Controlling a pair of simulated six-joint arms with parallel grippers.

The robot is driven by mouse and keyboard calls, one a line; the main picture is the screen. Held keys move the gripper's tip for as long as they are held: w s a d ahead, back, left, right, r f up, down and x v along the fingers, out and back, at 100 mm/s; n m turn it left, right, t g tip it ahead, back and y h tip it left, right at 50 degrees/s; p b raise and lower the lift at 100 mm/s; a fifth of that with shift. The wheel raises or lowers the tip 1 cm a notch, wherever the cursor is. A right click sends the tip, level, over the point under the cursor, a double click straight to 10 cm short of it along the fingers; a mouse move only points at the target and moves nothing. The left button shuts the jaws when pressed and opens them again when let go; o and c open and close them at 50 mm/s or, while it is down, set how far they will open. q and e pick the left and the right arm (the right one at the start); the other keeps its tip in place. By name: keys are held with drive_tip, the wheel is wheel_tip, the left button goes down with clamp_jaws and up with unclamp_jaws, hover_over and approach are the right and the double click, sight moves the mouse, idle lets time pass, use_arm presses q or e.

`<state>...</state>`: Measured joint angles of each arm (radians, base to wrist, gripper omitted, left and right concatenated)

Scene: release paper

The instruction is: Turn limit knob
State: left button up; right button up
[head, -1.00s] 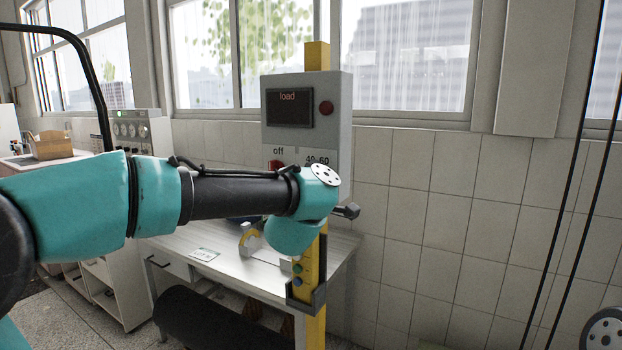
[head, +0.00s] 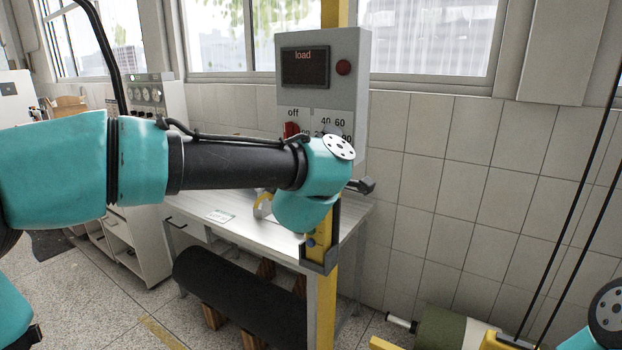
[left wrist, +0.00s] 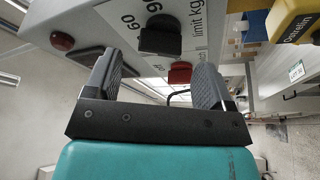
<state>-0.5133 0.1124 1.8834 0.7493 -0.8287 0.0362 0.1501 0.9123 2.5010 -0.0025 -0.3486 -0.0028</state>
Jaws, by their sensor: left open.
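The limit knob (left wrist: 160,35) is a dark block on the pale panel of the control box, with "limit kg" and numbers beside it in the left wrist view. My left gripper (left wrist: 160,65) is open, its two dark fingers facing the panel. The knob shows beyond and between the fingertips, with no contact visible. In the head view the control box (head: 353,75) hangs on a yellow post, with a number dial on its lower part. My left wrist covers part of the dial, and the left fingers are hidden there. My right gripper is not visible.
A red switch (head: 291,130) under "off" sits left of the dial; it also shows in the left wrist view (left wrist: 180,73). A red button (head: 343,67) is beside the "load" display (head: 305,67). A white table (head: 260,230) stands behind the yellow post (head: 325,300).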

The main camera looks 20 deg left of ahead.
use_arm(q)
drive_tip(key=v, duration=1.3)
drive_tip(key=shift+s+f, duration=0.1)
drive_tip(key=shift+s, duration=0.05)
drive_tip(key=w+f+m+g+h, duration=0.1)
drive_tip(key=w+f+m+g, duration=0.2)
drive_tip(key=f, duration=0.8)
drive_tip(key=w+f+m+g+h, duration=0.2)
drive_tip(key=w+f+m, duration=0.1)
drive_tip(key=f, duration=0.8)
drive_tip(key=w+f+m+g+h, duration=0.1)
drive_tip(key=w+f+m+g, duration=0.2)
drive_tip(key=f, duration=0.8)
drive_tip(key=s+a+f+m+g, duration=0.1)
drive_tip(key=s+a+f+g, duration=0.1)
drive_tip(key=s+f, duration=0.4)
drive_tip(key=s+a+f+m+g+h, duration=0.1)
drive_tip(key=s+f+g, duration=0.4)
drive_tip(key=f, duration=1.1)
drive_tip(key=s+a+f+g+h, duration=0.1)
drive_tip(key=s+a+f+g, duration=0.2)
drive_tip(key=s+f, duration=0.5)
wheel_tip(320, 180, down, 3)
drive_tip(key=shift+s+f+m+g, duration=0.15)
drive_tip(key=shift+s+m+g, duration=0.25)
drive_tip(key=shift+g, duration=0.2)
